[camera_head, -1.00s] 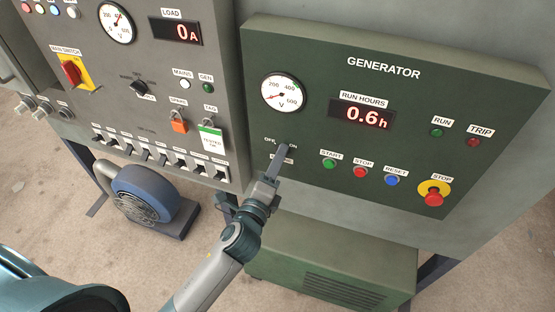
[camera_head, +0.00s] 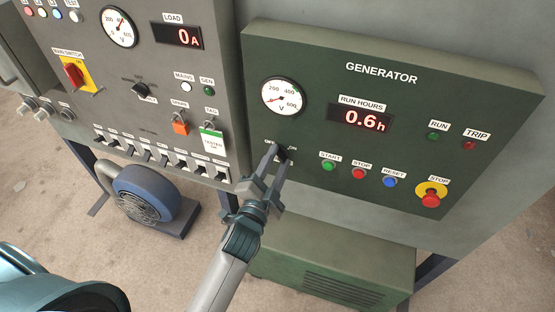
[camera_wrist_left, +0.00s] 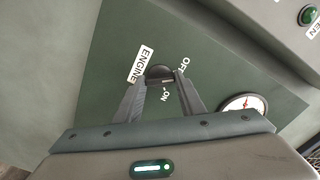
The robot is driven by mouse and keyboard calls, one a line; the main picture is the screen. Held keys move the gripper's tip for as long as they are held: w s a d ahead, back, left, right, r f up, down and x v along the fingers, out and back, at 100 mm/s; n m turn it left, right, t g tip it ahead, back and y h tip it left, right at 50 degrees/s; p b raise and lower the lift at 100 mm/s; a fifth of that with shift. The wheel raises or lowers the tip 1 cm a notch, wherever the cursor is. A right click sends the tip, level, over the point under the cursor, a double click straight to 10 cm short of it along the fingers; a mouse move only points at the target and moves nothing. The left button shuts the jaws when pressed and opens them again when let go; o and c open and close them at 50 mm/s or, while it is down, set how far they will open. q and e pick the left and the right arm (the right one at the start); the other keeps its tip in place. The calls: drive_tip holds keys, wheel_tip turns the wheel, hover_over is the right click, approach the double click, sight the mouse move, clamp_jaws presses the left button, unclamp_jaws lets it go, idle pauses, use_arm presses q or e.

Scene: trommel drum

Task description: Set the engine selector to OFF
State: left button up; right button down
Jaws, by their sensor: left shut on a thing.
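The engine selector is a small dark knob (camera_head: 279,152) low on the left of the green generator panel (camera_head: 330,200), between its OFF and ON labels. In the left wrist view the knob (camera_wrist_left: 159,72) sits beside the ENGINE label (camera_wrist_left: 141,64), with the OFF label (camera_wrist_left: 183,66) and ON label (camera_wrist_left: 166,94) near it. My left gripper (camera_head: 276,151) is shut on the knob, one finger on each side, as the left wrist view (camera_wrist_left: 160,78) also shows. The fingers partly hide the knob and labels, so I cannot tell which way it points. My right gripper is not in view.
Right of the selector are the green start button (camera_head: 328,165), red stop button (camera_head: 359,173), blue reset button (camera_head: 390,182) and red emergency stop (camera_head: 431,198). A grey switch panel (camera_head: 150,60) adjoins on the left. A blue blower (camera_head: 150,193) stands below it.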

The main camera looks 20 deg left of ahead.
use_arm(q)
drive_tip(key=shift+n, duration=1.1)
drive_tip(key=o, duration=1)
drive_tip(key=shift+o, duration=0.2)
drive_tip(key=shift+s, duration=0.1)
